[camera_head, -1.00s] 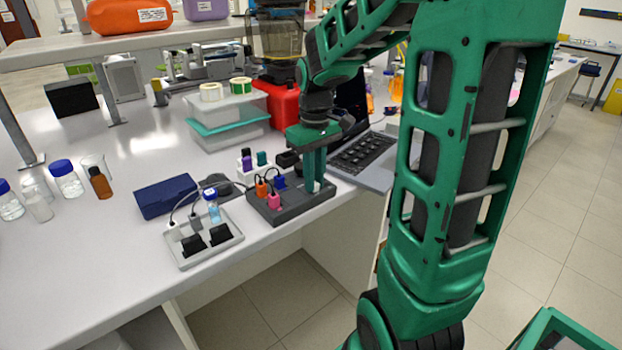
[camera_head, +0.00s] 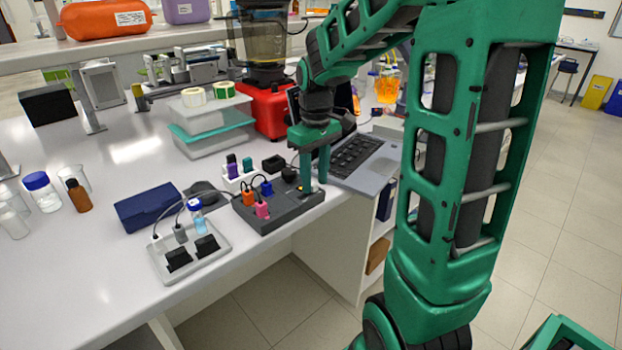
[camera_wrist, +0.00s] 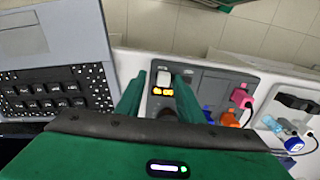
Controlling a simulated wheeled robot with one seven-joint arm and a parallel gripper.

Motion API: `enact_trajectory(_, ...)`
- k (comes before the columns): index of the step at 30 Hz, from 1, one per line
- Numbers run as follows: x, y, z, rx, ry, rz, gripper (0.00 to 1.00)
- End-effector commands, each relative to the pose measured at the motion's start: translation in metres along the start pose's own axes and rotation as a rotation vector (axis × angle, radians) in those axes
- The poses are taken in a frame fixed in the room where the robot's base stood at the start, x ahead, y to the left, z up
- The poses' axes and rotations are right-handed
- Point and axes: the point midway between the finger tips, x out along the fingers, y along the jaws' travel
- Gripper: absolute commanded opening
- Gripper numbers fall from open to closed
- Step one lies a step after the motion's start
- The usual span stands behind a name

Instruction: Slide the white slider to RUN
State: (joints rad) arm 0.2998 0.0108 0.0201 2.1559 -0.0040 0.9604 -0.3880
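The white slider (camera_wrist: 164,78) sits on a dark grey box in the wrist view, with two small yellow marks (camera_wrist: 162,92) just below it. The dark grey box (camera_head: 285,215) stands near the bench's front edge in the head view. My gripper (camera_wrist: 160,80) is open, one fingertip on each side of the slider, with gaps visible between. In the head view my gripper (camera_head: 308,180) points down over the right end of the box, and the slider is hidden there. I cannot read a RUN label.
A laptop (camera_head: 360,158) lies just right of the box. Pink (camera_head: 262,210) and orange (camera_head: 248,198) plugs stand on the box's left part. A white socket tray (camera_head: 215,258) with cables and a small vial (camera_head: 196,215) lies to the left. The bench's front edge is close.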

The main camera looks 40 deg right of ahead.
Motion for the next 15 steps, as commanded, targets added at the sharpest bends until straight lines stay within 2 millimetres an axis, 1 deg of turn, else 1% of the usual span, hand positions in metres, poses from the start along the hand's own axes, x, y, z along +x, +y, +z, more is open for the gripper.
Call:
enact_trajectory(5, -0.001, -0.001, 0.000, -0.002, 0.000, -0.001, 0.34)
enact_trajectory(8, -0.008, -0.001, -0.001, -0.003, 0.001, 0.000, 0.34)
enact_trajectory(11, -0.021, -0.001, -0.001, -0.002, 0.002, 0.000, 0.34)
enact_trajectory(15, -0.048, -0.001, -0.001, -0.002, 0.003, 0.001, 0.34)
